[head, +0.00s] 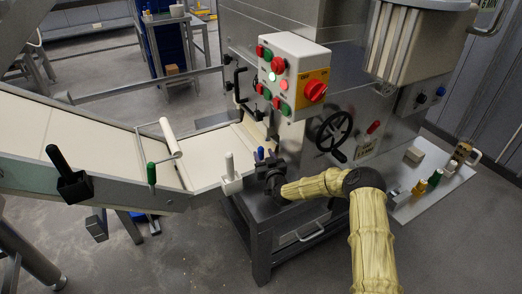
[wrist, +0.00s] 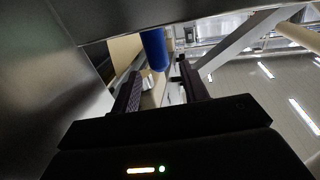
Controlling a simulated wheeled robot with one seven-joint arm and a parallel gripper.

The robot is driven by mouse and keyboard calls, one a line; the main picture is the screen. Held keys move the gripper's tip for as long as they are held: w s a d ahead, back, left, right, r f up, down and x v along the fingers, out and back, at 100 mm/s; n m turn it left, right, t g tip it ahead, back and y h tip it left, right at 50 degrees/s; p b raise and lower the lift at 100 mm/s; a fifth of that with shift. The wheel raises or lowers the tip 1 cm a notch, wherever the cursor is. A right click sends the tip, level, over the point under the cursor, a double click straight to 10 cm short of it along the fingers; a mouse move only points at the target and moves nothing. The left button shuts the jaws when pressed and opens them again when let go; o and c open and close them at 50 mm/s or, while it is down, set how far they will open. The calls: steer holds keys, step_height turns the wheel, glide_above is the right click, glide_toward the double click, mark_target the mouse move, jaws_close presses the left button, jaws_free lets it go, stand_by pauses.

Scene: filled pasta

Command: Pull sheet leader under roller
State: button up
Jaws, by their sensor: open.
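A pale sheet (head: 90,135) lies along the sloping conveyor, and a flat pale stretch (head: 208,158) continues toward the machine. I cannot tell where the leader's end is. A cream roller (head: 170,137) lies across the conveyor, with a green-handled lever (head: 151,173) at its near end. My gripper (head: 268,170) is at the machine's front corner, right of the white upright handle (head: 230,170). A small blue handle (head: 261,153) stands beside it. In the wrist view my gripper (wrist: 160,85) is open, and the blue handle (wrist: 153,48) shows beyond and between the fingertips; contact is unclear.
A control box (head: 292,75) with coloured buttons and a black handwheel (head: 335,135) are on the machine above my arm. A black-handled lever (head: 68,175) stands on the conveyor's near side. A shelf (head: 435,180) with small coloured parts is at right. Open floor lies in front.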

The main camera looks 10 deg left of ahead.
mark_target(261, 151)
steer(key=shift+x, duration=2.35)
steer(key=shift+d, duration=0.1)
steer(key=shift+s, duration=0.1)
jaws_close()
steer(key=shift+s+a+r+p, duration=0.1)
steer(key=shift+s+a, duration=0.4)
steer(key=shift+a, duration=0.25)
steer(key=shift+s+a+f+p, duration=0.15)
steer(key=shift+s+a, duration=0.35)
steer(key=shift+a, duration=0.25)
steer(key=shift+s+a+r+p, duration=0.15)
steer(key=shift+s+a, duration=0.35)
steer(key=shift+a, duration=0.25)
steer(key=shift+w+d, duration=0.2)
jaws_free()
